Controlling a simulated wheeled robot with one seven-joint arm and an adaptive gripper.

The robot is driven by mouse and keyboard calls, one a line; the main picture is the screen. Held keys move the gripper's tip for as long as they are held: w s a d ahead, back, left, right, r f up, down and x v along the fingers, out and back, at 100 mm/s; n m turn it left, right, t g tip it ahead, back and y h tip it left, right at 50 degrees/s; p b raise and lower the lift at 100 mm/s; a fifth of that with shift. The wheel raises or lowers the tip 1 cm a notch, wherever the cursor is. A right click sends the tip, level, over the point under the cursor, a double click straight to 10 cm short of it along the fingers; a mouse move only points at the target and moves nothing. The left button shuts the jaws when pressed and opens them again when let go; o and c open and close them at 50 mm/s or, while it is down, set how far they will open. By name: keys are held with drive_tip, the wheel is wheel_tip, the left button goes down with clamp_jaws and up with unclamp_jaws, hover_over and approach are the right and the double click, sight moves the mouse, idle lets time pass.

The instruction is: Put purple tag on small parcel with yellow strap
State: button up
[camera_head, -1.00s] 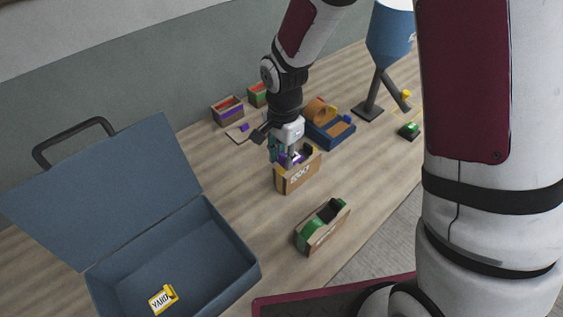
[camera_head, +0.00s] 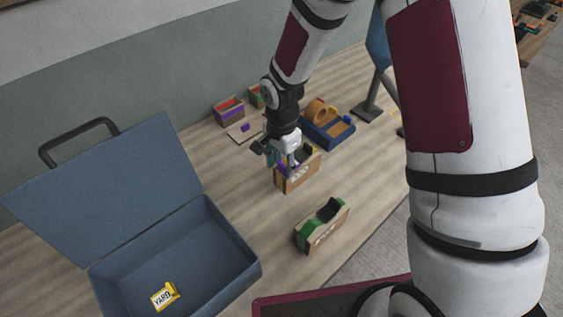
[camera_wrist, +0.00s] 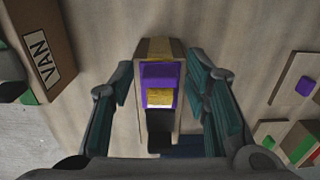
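The small parcel (camera_head: 297,180) is a cardboard box with a printed label, standing on the table below my gripper (camera_head: 284,158). In the wrist view its top (camera_wrist: 156,48) shows between my fingers. The purple tag (camera_wrist: 160,72) lies on top of it, with a yellow piece (camera_wrist: 160,98), likely the strap, beside or over it and a black part nearer the palm. My gripper (camera_wrist: 162,85) is open, its teal-padded fingers apart on either side, with gaps to the purple tag. The exact contact under the tag is hidden.
A second parcel (camera_head: 322,228), green with a black part, stands closer to me. An open blue case (camera_head: 235,245) at left holds a yellow YARD piece (camera_head: 164,297). Behind stand a blue tray (camera_head: 328,136), small boxes (camera_head: 229,111) and a board with a purple piece (camera_head: 245,128).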

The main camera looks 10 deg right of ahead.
wheel_tip(320, 180, up, 11)
drive_tip(key=b, duration=0.1)
wheel_tip(320, 180, up, 9)
drive_tip(key=n+t, duration=0.1)
drive_tip(key=n, duration=0.1)
hover_over(282, 164)
drive_tip(key=s+d, duration=0.3)
drive_tip(key=d, duration=0.1)
drive_tip(key=s+d+r+n+t, duration=0.2)
drive_tip(key=s+d+r+n, duration=0.2)
drive_tip(key=s, duration=0.4)
drive_tip(key=s+d+r+n+t, duration=0.2)
drive_tip(key=s+d+r+n, duration=0.2)
drive_tip(key=s+r, duration=0.3)
drive_tip(key=shift+s+r+n+t, duration=0.2)
drive_tip(key=shift+s+n+t, duration=0.1)
drive_tip(key=shift+s+n, duration=0.25)
